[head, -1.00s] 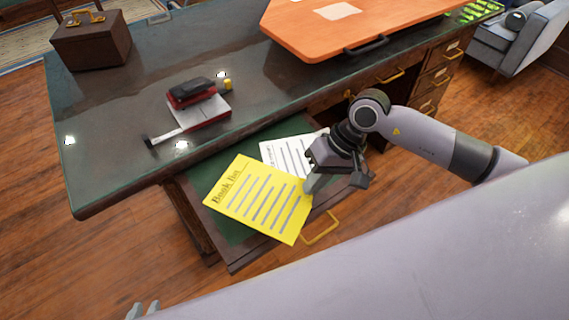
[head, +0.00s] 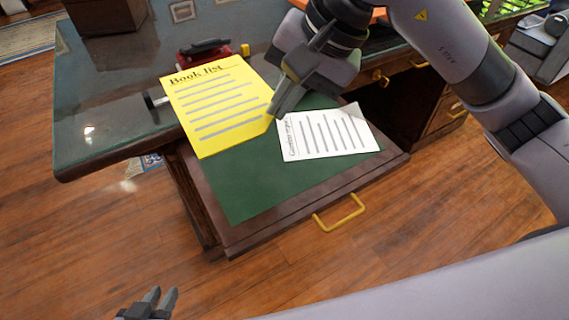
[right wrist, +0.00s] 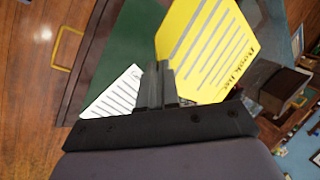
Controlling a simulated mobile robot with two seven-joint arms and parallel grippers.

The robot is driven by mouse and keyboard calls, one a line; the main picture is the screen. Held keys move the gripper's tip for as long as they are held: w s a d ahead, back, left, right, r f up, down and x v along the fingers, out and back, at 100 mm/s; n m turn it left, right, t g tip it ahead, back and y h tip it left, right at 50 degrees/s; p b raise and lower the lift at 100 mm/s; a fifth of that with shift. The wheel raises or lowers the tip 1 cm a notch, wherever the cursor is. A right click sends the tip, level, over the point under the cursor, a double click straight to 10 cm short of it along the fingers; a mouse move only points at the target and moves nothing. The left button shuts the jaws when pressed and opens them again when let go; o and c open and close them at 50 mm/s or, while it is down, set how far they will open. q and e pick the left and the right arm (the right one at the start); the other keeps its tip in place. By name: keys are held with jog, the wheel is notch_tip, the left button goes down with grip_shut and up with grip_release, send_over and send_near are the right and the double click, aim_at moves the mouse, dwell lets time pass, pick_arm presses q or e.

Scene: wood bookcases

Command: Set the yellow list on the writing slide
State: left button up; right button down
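The yellow list (head: 215,105), headed "Book list", shows in the head view over the left back part of the writing slide and the desk edge. My right gripper (head: 274,112) is shut on its right edge and seems to hold it above the surface; the exact gap cannot be told. The list also shows at the fingertips in the right wrist view (right wrist: 205,45). The writing slide (head: 250,193) is pulled out, with a green top and dark wooden rim. My left gripper (head: 160,296) is empty, fingers apart, low in the head view.
A white printed sheet (head: 325,134) lies on the right part of the slide. A yellow handle (head: 340,213) is on the slide's front. A red and black stapler (head: 208,50) and a dark hammer-like tool (head: 152,101) are on the desk (head: 95,105). The slide's front green area is clear.

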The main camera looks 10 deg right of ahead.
aim_at(276, 190)
notch_tip(276, 190, down, 18)
jog(key=shift+f+b, duration=0.1)
jog(key=shift+b, duration=0.8)
jog(key=shift+f, duration=0.1)
jog(key=c, duration=1.7)
grip_release()
jog(key=o, duration=0.3)
